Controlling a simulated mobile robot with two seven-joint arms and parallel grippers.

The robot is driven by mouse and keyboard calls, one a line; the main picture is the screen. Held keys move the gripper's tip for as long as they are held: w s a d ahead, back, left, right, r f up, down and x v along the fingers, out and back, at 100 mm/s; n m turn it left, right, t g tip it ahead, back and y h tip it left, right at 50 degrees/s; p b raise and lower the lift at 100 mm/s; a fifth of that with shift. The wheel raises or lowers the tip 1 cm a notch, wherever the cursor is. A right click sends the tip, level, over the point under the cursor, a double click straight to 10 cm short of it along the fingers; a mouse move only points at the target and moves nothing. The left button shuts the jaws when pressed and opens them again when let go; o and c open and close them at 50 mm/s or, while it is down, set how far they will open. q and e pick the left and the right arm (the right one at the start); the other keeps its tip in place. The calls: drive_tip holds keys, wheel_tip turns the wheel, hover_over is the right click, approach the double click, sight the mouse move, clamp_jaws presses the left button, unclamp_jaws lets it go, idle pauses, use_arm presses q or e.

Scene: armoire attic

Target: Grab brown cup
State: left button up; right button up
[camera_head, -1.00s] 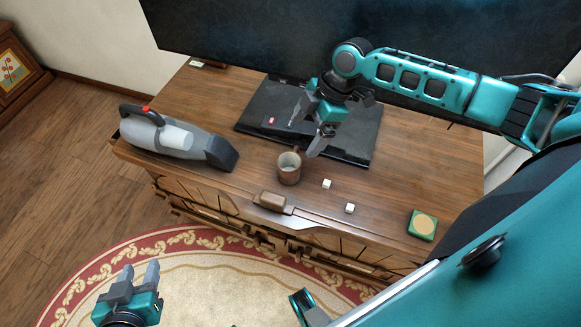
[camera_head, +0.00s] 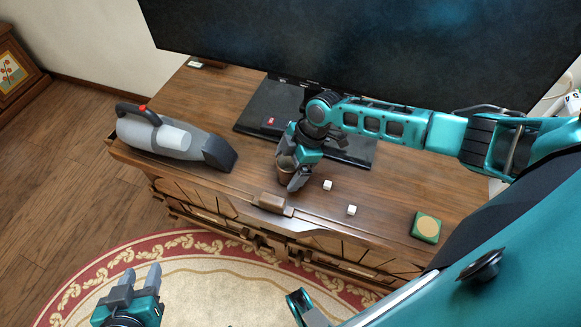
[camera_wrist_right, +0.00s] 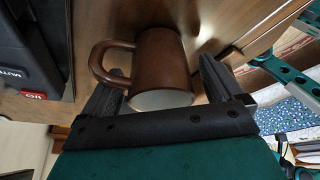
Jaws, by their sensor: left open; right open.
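The brown cup (camera_head: 286,176) stands on the wooden cabinet near its front edge, partly hidden by my right gripper (camera_head: 289,169). In the right wrist view the brown cup (camera_wrist_right: 161,66) shows its pale inside, with its handle to the left. My right gripper (camera_wrist_right: 155,88) is open there, with one finger on the handle side and the other on the far side of the cup. I cannot tell whether the fingers touch it. My left gripper (camera_head: 140,280) is open and empty at the lower left, over the rug and away from the cup.
A grey handheld vacuum (camera_head: 172,138) lies left of the cup on the cabinet (camera_head: 245,187). Two small white cubes (camera_head: 327,185) (camera_head: 351,210) and a green box (camera_head: 426,227) are to the right. The screen's black base (camera_head: 258,118) is behind.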

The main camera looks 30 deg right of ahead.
drive_tip(key=shift+c, duration=0.2)
drive_tip(key=c, duration=1)
drive_tip(key=shift+c, duration=0.7)
drive_tip(key=shift+r, duration=0.1)
